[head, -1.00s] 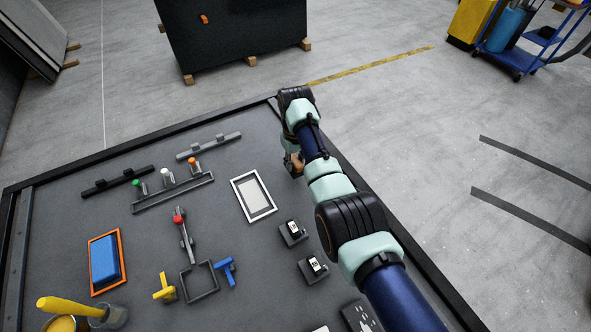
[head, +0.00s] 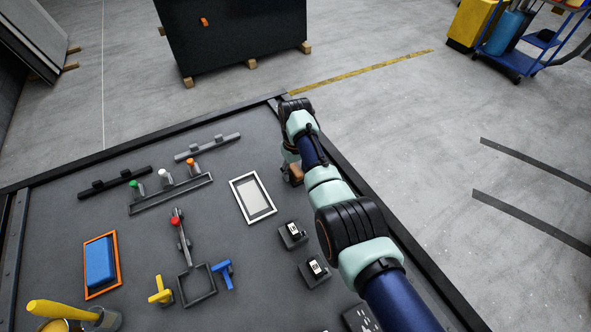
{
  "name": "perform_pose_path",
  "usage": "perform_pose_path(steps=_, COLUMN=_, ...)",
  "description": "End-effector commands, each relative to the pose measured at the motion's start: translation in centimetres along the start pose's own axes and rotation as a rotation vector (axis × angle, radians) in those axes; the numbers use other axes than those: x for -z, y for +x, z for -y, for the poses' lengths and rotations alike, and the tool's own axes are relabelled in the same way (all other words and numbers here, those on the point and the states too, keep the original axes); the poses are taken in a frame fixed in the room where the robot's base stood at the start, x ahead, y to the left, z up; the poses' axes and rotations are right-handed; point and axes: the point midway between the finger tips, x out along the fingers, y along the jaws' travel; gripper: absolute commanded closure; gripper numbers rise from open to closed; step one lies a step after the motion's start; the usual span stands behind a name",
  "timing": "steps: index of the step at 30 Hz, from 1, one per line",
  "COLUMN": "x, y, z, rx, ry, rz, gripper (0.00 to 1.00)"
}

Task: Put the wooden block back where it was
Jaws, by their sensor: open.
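The wooden block (head: 296,173) is a small brown piece at the right side of the dark table, partly hidden behind my arm. My gripper (head: 288,164) is open, pointing down right beside the block on its far-left side. Its fingers are small and partly covered by my wrist, so I cannot tell whether they touch the block. A white-framed pale rectangle (head: 235,186) lies flat on the table to the left of the block.
Two small dark holders with white labels (head: 293,231) (head: 317,267) stand nearer. A rack with green, white and orange-topped pieces (head: 171,194), a red-tipped lever (head: 181,237), an orange tray (head: 87,275) with a blue block (head: 100,262), and yellow and blue T-handles (head: 160,292) (head: 225,272) lie left.

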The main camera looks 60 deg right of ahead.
Motion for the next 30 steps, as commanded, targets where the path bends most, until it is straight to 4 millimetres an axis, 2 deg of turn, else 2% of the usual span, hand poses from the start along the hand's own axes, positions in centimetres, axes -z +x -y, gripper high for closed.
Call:
perform_pose_path(steps=4, x=0.1, y=-2.1, z=0.0, rx=-0.001, ry=0.0, rz=-0.003, gripper=0.44)
perform_pose_path(steps=12, x=0.1, y=-8.9, z=0.0, rx=-0.001, ry=0.0, rz=-0.004, gripper=0.44)
perform_pose_path(steps=16, x=0.1, y=-11.1, z=0.0, rx=0.0, ry=0.0, rz=-0.002, gripper=0.44)
perform_pose_path(steps=21, x=0.0, y=-12.3, z=0.0, rx=0.0, ry=0.0, rz=0.0, gripper=0.44)
perform_pose_path(steps=30, x=0.0, y=-12.3, z=0.0, rx=0.0, ry=0.0, rz=0.0, gripper=0.44)
